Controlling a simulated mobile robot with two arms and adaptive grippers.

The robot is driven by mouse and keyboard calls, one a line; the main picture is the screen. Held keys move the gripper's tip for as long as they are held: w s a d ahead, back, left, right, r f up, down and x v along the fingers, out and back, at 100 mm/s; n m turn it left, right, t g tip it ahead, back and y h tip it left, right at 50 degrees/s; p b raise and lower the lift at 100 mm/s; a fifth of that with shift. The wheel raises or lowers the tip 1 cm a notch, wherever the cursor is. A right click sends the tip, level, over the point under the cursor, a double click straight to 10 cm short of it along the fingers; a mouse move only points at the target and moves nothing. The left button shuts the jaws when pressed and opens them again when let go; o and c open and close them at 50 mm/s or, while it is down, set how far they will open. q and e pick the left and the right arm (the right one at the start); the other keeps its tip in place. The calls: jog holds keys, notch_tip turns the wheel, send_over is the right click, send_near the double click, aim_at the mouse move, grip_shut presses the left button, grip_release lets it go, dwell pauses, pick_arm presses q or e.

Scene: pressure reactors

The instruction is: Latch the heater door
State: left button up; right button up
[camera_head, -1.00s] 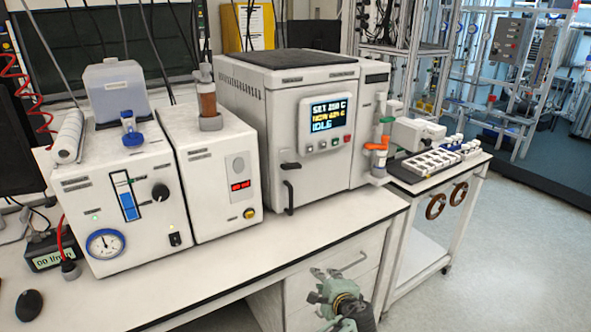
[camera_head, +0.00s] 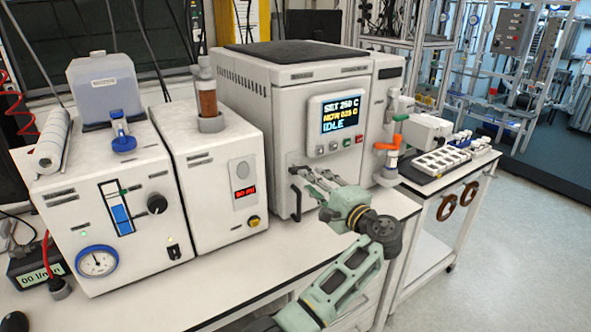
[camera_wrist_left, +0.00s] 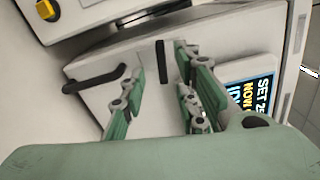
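The heater is a white box (camera_head: 265,110) with a dark top and a lit screen (camera_head: 342,112) reading IDLE. Its door (camera_head: 282,160) looks flush with the body. A black bar handle (camera_head: 296,205) stands upright low on the door, and shows at left in the left wrist view (camera_wrist_left: 92,80). A short black latch bar (camera_wrist_left: 161,62) is above it, mostly hidden by my fingers in the head view. My left gripper (camera_head: 306,182) is open and empty in front of the door. In the wrist view the latch bar appears between its fingertips; contact cannot be told.
A white unit with a red display (camera_head: 225,180) and one with a gauge (camera_head: 110,205) stand left of the heater. An orange-handled valve (camera_head: 388,146) is at its right. The bench front (camera_head: 235,275) is clear.

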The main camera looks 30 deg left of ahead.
aim_at(298, 169)
pick_arm(q)
jog(key=p+x, duration=0.1)
jog(key=x, duration=0.5)
jog(key=shift+w+a+p, duration=0.1)
jog(key=shift+a+p, duration=0.1)
jog(key=shift+p, duration=0.1)
jog(key=shift+d+r, duration=0.1)
jog(key=shift+c, duration=0.4)
jog(key=c, duration=0.6)
grip_shut()
pick_arm(e)
jog(key=shift+s+d+r, duration=0.15)
jog(key=shift+d+r, duration=0.05)
jog(key=shift+r, duration=0.25)
jog(key=shift+s+d+r, duration=0.1)
jog(key=shift+d+r, duration=0.1)
jog(key=shift+r, duration=0.2)
jog(key=shift+d, duration=0.1)
